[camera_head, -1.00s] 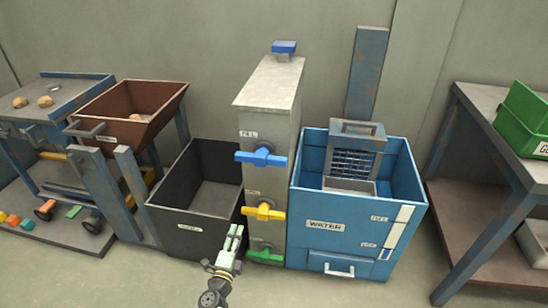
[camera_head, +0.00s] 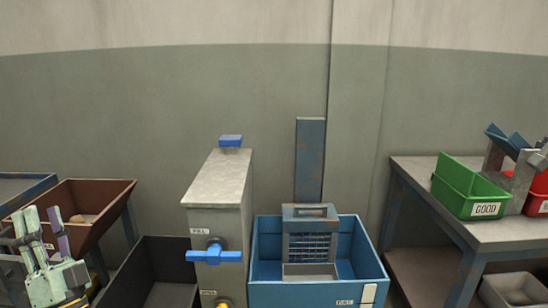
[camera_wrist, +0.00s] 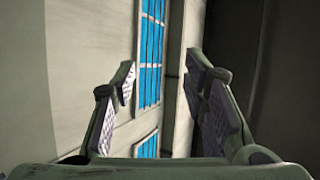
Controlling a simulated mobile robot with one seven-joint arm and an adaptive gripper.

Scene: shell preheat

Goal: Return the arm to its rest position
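My gripper (camera_head: 44,222) is at the lower left of the head view, pale green with its fingers pointing up. It is raised in front of the brown hopper, apart from the valve column (camera_head: 216,195). In the wrist view my gripper (camera_wrist: 162,82) shows two padded fingers spread well apart with nothing between them. It faces a pale wall with blue window panes (camera_wrist: 151,58). The lower part of my arm is out of the head view.
The brown hopper (camera_head: 112,205) and a dark bin (camera_head: 150,258) are left of the column, with its blue valve handle (camera_head: 214,256). The blue water tank (camera_head: 300,292) is right of it. A table (camera_head: 425,172) at right bears green (camera_head: 465,186) and red bins.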

